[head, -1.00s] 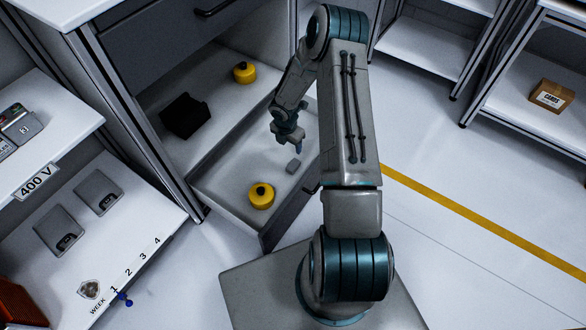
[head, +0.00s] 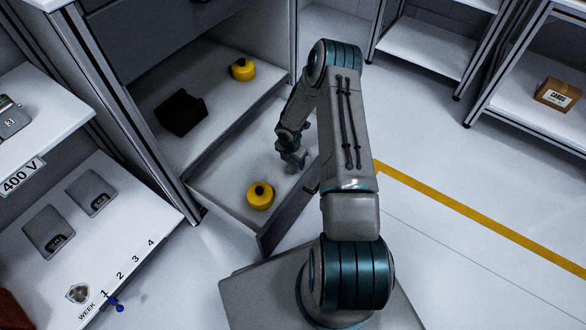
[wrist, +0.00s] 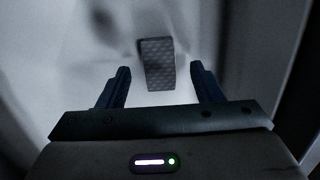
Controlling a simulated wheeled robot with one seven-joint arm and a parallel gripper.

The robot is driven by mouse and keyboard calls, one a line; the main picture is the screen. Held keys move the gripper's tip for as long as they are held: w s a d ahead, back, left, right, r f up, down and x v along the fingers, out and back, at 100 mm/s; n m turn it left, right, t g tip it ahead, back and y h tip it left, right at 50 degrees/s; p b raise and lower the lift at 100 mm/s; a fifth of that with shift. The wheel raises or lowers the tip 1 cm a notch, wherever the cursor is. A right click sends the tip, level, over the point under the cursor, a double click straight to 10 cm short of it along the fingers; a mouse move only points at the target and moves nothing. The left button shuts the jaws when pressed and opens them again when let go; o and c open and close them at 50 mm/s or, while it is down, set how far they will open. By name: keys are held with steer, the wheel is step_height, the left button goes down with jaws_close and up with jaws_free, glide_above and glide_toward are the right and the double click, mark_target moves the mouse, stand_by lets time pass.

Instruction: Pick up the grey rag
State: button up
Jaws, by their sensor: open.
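The grey rag (wrist: 158,64) shows in the wrist view as a small, textured grey block lying on the pale floor of the open drawer (head: 225,190). My gripper (wrist: 160,85) is open, and its two dark fingers stand left and right of the rag's near end. I cannot tell how far above the drawer floor the fingertips are. In the head view my gripper (head: 293,165) is low over the drawer and hides the rag.
A yellow round object (head: 260,196) sits in the drawer near its front left. Another yellow one (head: 242,70) and a black box (head: 181,113) are on the surface behind. The drawer's front wall (head: 288,222) stands close to my gripper.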

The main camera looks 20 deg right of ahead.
mark_target(293, 164)
step_height(293, 164, down, 2)
steer(key=shift+w+d, duration=0.1)
steer(key=shift+r, duration=0.1)
steer(key=c, duration=1.1)
steer(key=shift+o, duration=0.2)
step_height(293, 164, up, 10)
steer(key=p, duration=0.4)
steer(key=shift+o, duration=0.3)
